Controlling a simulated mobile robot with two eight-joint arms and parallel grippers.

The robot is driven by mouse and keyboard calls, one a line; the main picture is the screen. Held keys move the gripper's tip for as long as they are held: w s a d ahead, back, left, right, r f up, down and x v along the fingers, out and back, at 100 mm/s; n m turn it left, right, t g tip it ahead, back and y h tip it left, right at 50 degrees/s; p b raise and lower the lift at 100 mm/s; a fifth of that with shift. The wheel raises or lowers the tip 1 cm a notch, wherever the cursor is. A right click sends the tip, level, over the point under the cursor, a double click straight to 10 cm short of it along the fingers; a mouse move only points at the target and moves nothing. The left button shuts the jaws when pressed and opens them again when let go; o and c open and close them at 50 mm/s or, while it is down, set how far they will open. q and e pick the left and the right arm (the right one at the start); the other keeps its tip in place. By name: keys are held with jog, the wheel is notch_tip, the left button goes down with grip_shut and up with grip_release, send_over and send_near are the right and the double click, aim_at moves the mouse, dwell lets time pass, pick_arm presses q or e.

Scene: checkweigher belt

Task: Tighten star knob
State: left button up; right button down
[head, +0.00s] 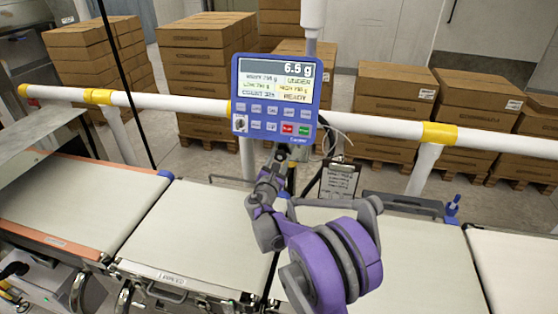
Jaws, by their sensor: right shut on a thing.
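A blue checkweigher display (276,98) reading 6.5 g stands over the belt on a post. My right gripper (278,156) is right below the display's lower edge, at its mount. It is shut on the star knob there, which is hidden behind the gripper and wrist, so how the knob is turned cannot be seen. A separate small blue knob-like part (452,207) stands at the far edge of the belt on the right. My left gripper is not in view.
Pale conveyor belts (180,228) run across the front. A white guard rail (370,130) with yellow joints passes behind the display. A clipboard (339,181) hangs right of my wrist. Stacked cartons (394,100) stand behind the rail.

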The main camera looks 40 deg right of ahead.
jog(key=m, duration=0.4)
jog(key=shift+m, duration=0.4)
jog(key=m, duration=0.3)
jog(key=shift+m, duration=0.3)
jog(key=m, duration=0.3)
jog(key=shift+m+p, duration=0.3)
jog(key=shift+p, duration=0.05)
jog(key=shift+m, duration=1.8)
jog(key=shift+p, duration=0.3)
jog(key=shift+c, duration=1.5)
grip_release()
